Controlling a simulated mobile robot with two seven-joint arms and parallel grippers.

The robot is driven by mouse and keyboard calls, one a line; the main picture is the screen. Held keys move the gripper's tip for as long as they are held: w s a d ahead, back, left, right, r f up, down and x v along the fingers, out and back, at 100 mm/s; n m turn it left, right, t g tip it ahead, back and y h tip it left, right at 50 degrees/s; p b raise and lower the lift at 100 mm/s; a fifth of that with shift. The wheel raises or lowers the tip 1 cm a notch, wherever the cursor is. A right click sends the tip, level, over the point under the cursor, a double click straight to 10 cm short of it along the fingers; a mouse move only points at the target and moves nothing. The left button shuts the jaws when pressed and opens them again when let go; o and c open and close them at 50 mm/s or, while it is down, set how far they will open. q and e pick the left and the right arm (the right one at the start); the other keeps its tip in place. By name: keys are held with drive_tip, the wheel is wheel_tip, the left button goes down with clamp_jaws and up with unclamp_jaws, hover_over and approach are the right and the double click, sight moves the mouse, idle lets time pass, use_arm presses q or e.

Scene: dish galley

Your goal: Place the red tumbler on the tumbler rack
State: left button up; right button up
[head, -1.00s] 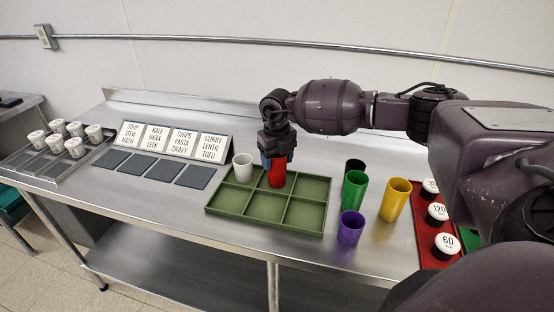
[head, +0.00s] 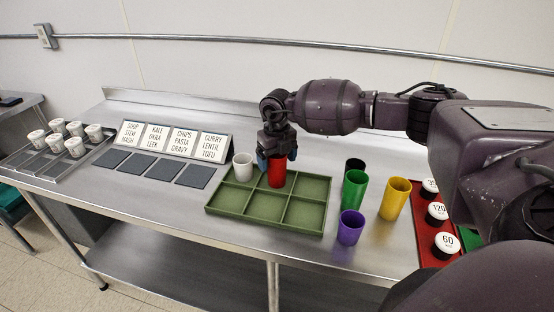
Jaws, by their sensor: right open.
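The red tumbler (head: 277,176) stands upright in the back middle compartment of the green tumbler rack (head: 264,221). A white tumbler (head: 242,167) stands in the compartment to its left. My right gripper (head: 276,157) is open at the top of the red tumbler, with its fingers on either side of the rim. Whether the fingers touch the tumbler cannot be made out. My left gripper is out of view.
Green (head: 354,190), yellow (head: 394,198), purple (head: 350,228) and black (head: 355,165) tumblers stand on the counter right of the rack. A red tray (head: 427,238) with labelled round items lies farther right. A label stand (head: 176,140) with dark pads stands left. The counter front is clear.

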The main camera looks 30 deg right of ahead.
wheel_tip(320, 180, up, 12)
idle(0.5)
idle(0.5)
